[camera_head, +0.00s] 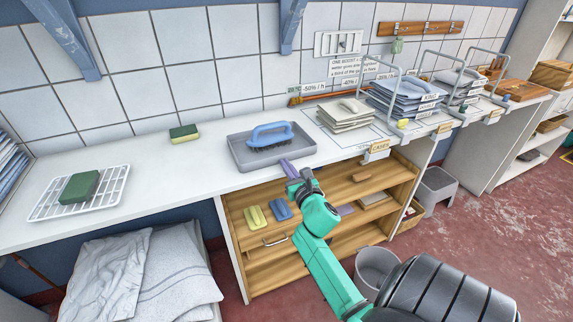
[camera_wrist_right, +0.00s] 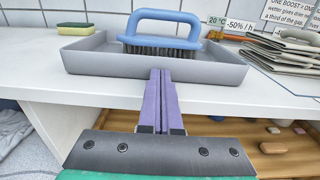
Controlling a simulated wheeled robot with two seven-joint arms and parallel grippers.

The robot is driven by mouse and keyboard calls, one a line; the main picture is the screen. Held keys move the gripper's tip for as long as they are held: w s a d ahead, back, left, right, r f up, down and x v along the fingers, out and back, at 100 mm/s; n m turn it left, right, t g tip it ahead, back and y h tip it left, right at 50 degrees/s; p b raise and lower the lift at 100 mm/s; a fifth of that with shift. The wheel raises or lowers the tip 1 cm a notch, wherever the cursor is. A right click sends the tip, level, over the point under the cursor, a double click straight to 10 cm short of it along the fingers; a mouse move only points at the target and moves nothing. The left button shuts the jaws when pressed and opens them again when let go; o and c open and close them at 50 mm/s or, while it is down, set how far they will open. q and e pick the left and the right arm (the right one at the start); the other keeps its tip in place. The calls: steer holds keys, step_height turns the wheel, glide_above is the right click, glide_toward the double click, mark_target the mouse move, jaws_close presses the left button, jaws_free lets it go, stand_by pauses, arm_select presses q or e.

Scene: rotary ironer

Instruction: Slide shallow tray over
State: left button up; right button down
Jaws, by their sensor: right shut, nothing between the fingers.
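The shallow tray (camera_head: 237,153) is grey and lies on the white counter, near its front edge. It also shows in the right wrist view (camera_wrist_right: 95,62). A brush with a blue handle (camera_head: 270,134) lies in the tray, bristles down; it also shows in the wrist view (camera_wrist_right: 165,17). My right gripper (camera_head: 287,165) is at the tray's front side, with its purple fingers shut and empty. In the wrist view the fingertips (camera_wrist_right: 161,72) overlap the tray's front wall; I cannot tell whether they touch it. My left gripper is not in view.
A green and yellow sponge (camera_head: 184,133) lies left of the tray on the counter (camera_head: 140,165). Farther left, a white rack (camera_head: 45,206) holds a dark green pad (camera_head: 80,186). Folded cloths (camera_head: 345,116) lie right of the tray. Open wooden shelves (camera_head: 330,190) are below.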

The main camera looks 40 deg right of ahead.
steer(key=shift+w, duration=0.25)
steer(key=b+x, duration=0.1)
steer(key=x, duration=0.1)
steer(key=shift+w+d+f, duration=0.1)
steer(key=shift+w+d, duration=0.05)
steer(key=shift+w, duration=0.1)
steer(key=shift+w+d, duration=0.2)
steer(key=shift+w, duration=0.2)
steer(key=shift+s, duration=0.1)
